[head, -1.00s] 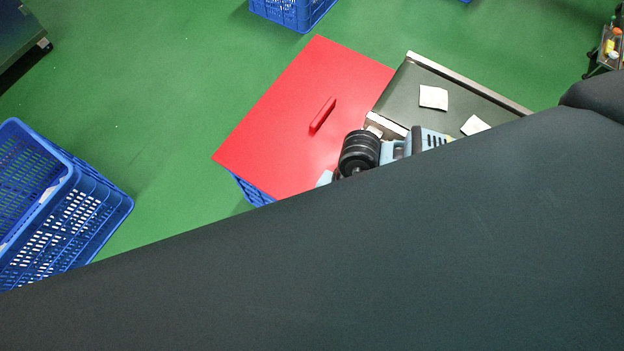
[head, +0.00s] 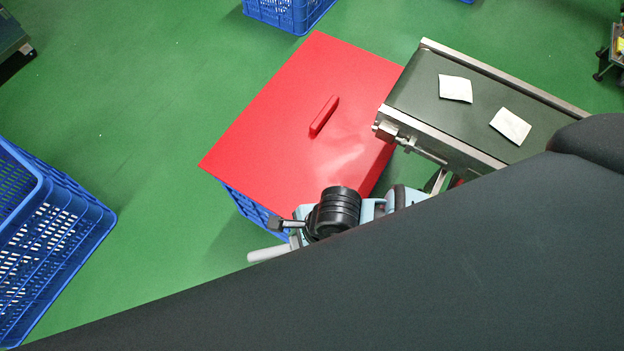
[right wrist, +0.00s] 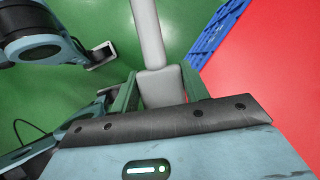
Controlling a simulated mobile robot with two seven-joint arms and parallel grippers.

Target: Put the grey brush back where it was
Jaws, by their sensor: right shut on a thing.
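The grey brush (head: 268,254) shows in the head view as a pale grey bar beside the lower left side of the red-topped box. My right gripper (head: 294,240) is shut on it. In the right wrist view the brush (right wrist: 162,88) sits between the fingers of my right gripper (right wrist: 163,92), and its narrower part runs up out of the picture over the green floor. Its far end is hidden there. My dark body covers the lower part of the head view. My left gripper is not in view.
A blue crate with a red lid (head: 290,100) stands in the middle. A conveyor (head: 450,118) with two white teabag packets (head: 455,88) is to its right. Blue crates stand at the left (head: 60,255) and top (head: 288,12). Green floor between them is clear.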

